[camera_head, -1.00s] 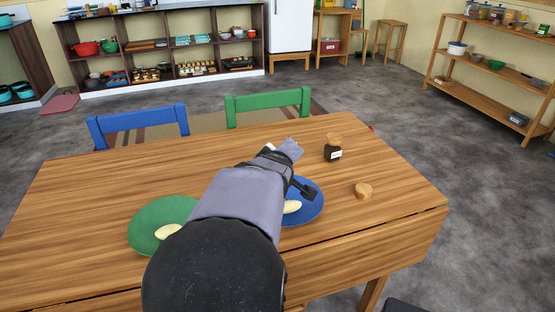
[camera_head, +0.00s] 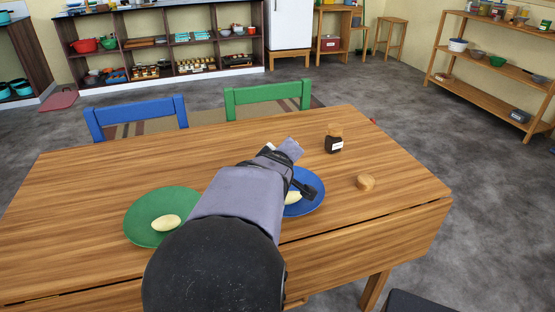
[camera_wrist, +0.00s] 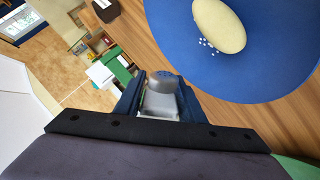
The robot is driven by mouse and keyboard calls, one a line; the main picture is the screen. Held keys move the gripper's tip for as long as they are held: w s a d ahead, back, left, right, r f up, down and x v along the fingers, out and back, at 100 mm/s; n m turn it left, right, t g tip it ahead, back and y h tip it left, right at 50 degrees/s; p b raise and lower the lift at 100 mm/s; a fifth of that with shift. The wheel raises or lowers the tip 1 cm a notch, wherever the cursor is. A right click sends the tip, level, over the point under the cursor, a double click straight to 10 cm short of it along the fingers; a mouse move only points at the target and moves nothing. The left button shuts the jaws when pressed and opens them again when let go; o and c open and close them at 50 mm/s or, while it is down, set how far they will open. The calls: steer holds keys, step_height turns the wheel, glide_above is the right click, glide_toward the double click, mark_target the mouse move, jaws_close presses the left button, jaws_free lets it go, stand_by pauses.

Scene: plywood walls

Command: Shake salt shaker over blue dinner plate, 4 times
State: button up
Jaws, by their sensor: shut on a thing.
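The salt shaker (camera_wrist: 163,88), with a grey perforated cap and a clear body, is held in my gripper (camera_wrist: 161,102), whose dark blue fingers are closed on its sides. The head view does not clearly show the shaker; my arm hides it. The blue dinner plate (camera_head: 313,203) lies on the table with a pale oval food piece (camera_head: 292,197) on it. In the wrist view the blue plate (camera_wrist: 200,72) is beside the shaker, at upper right, and small white grains lie by the food piece (camera_wrist: 220,25). The shaker's exact tilt I cannot tell.
A green plate (camera_head: 140,225) with another pale piece (camera_head: 166,222) lies left of my arm. A dark jar (camera_head: 334,142) and a round wooden piece (camera_head: 366,182) stand to the right of my gripper. Blue (camera_head: 135,112) and green (camera_head: 267,96) chairs are behind the table (camera_head: 90,200).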

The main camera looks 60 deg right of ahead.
steer(key=shift+r+p, duration=1.55)
steer(key=shift+r, duration=0.15)
steer(key=shift+f, duration=0.1)
step_height(320, 180, down, 4)
steer(key=b, duration=0.3)
steer(key=shift+r+b, duration=0.2)
steer(key=shift+b, duration=0.15)
steer(key=shift+r, duration=0.1)
steer(key=shift+r, duration=0.15)
steer(key=shift+r+p, duration=1.6)
steer(key=shift+p, duration=0.35)
step_height(320, 180, down, 4)
steer(key=b, duration=0.3)
steer(key=shift+r+b, duration=0.15)
steer(key=shift+b, duration=0.15)
steer(key=shift+r, duration=0.1)
